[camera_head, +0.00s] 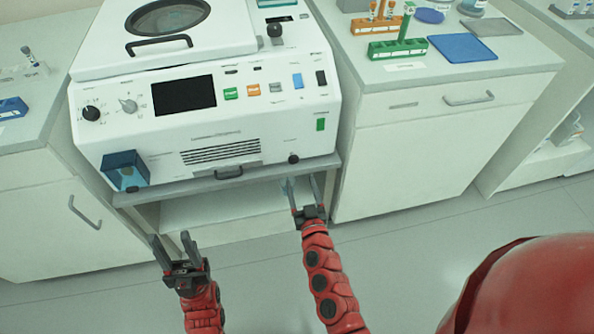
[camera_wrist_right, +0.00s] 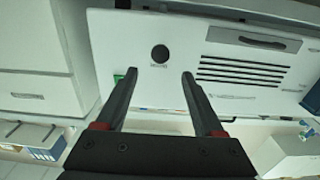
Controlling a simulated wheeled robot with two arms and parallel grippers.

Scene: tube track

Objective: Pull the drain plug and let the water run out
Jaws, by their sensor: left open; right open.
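A large white benchtop machine (camera_head: 250,120) with a round-windowed lid stands on the bench. A round black plug-like knob (camera_head: 293,159) sits low on its front at the right. In the right wrist view this knob (camera_wrist_right: 160,54) appears just beyond the fingertips, midway between them, with small lettering beside it. My right gripper (camera_head: 302,181) is open and empty, below the knob and apart from it. The right wrist view shows its two spread fingers (camera_wrist_right: 159,75). My left gripper (camera_head: 171,239) is open and empty, in front of the bench at the lower left. No running water shows.
A transparent blue box (camera_head: 125,172) is at the machine's lower left front. A shelf edge (camera_head: 230,182) runs under the machine. Cabinets stand on both sides. Racks (camera_head: 398,48) and a blue mat (camera_head: 462,47) lie on the right counter. The floor in front is clear.

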